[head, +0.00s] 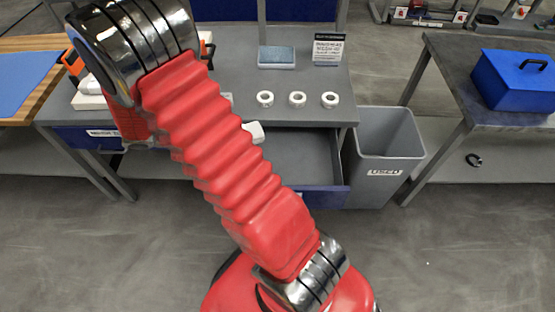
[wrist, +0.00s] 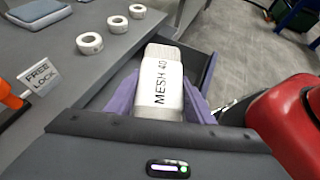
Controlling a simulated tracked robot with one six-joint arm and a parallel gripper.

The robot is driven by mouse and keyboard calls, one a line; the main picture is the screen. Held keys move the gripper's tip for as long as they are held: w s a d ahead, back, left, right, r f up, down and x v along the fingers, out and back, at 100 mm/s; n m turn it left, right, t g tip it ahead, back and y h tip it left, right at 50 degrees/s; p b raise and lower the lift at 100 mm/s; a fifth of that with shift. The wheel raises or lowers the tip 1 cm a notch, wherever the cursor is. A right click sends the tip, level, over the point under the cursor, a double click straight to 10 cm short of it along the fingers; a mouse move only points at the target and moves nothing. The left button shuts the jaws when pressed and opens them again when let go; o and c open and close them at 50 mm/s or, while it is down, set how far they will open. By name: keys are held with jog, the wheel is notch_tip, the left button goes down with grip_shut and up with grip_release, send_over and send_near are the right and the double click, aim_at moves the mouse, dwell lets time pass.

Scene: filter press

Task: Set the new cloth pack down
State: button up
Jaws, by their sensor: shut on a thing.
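The new cloth pack (wrist: 158,72) is a white block labelled MESH 40 in the wrist view. My gripper (wrist: 160,100) is shut on it, with a purple finger on each side. The pack is above the area of an open drawer, whose wall (wrist: 205,60) shows behind it; I cannot tell whether it touches the drawer. In the head view my red arm hides the gripper and most of the pack. A small white piece (head: 255,132), probably the pack's end, shows beside my arm over the open drawer (head: 312,150).
The grey bench (head: 300,80) holds three white rings (head: 297,99), a blue-grey pad (head: 276,57) and a sign (head: 328,49). A grey bin (head: 385,150) marked USED stands right of the drawer. A blue toolbox (head: 513,80) sits on the right table. A FREE LOCK tag (wrist: 40,76) stands at left.

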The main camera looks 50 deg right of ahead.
jog(key=s+a+f+m+g+y, duration=0.25)
jog(key=s+a+m+y, duration=0.2)
jog(key=m+y, duration=0.5)
jog(key=s+a+f+m+g+y, duration=0.1)
jog(key=s+a+f+m+y, duration=0.25)
jog(key=a+m+y, duration=0.45)
jog(key=w+d+r+m+t+y, duration=0.2)
jog(key=w+d+m+t+y, duration=0.35)
jog(key=m+t, duration=1.1)
jog(key=w+d+m+t+h, duration=0.2)
jog(key=d+m+h, duration=0.2)
jog(key=d, duration=0.3)
jog(key=w+d+m+t+h, duration=0.2)
jog(key=d+m+h, duration=0.3)
jog(key=d+m, duration=0.1)
jog(key=shift+d+m+t, duration=0.4)
jog(key=shift+d, duration=0.05)
jog(key=shift+f, duration=0.1)
